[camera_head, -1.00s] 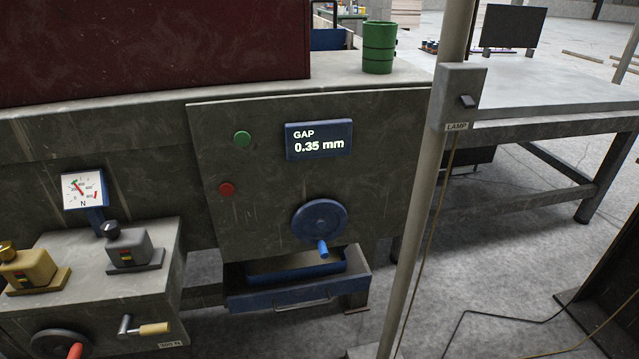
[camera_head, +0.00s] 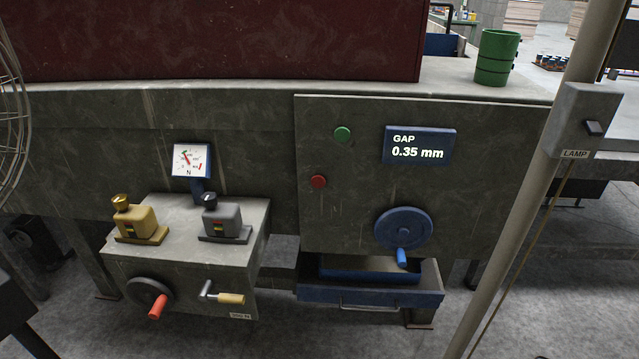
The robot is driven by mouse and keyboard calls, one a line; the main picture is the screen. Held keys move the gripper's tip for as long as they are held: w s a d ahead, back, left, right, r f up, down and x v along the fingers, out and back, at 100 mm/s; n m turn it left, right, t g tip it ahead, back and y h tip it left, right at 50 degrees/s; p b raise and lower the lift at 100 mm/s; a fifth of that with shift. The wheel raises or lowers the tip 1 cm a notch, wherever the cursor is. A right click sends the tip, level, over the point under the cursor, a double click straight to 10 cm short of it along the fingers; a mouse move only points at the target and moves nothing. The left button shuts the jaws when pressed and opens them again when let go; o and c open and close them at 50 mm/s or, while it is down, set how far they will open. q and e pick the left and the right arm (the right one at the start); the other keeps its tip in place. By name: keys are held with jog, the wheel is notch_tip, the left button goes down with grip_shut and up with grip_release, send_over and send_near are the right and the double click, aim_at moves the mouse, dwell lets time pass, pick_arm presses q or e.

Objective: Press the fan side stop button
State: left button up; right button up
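A red round button (camera_head: 318,181) sits on the grey machine panel (camera_head: 350,225), below a green round button (camera_head: 342,135). The panel also bears a blue display (camera_head: 420,145) reading GAP 0.35 mm and a blue handwheel (camera_head: 403,228). Part of a wire fan guard (camera_head: 12,115) shows at the left edge; I see no button on it, and most of it is out of view. I cannot tell whether the red button is the fan side stop button. Neither of my grippers is in view.
A low grey box (camera_head: 185,262) with a yellow block (camera_head: 140,222), a grey block (camera_head: 225,217), a dial (camera_head: 191,160) and cranks stands at front left. A blue drawer (camera_head: 370,292) juts out below the panel. A pole with a lamp switch (camera_head: 592,128) stands at right.

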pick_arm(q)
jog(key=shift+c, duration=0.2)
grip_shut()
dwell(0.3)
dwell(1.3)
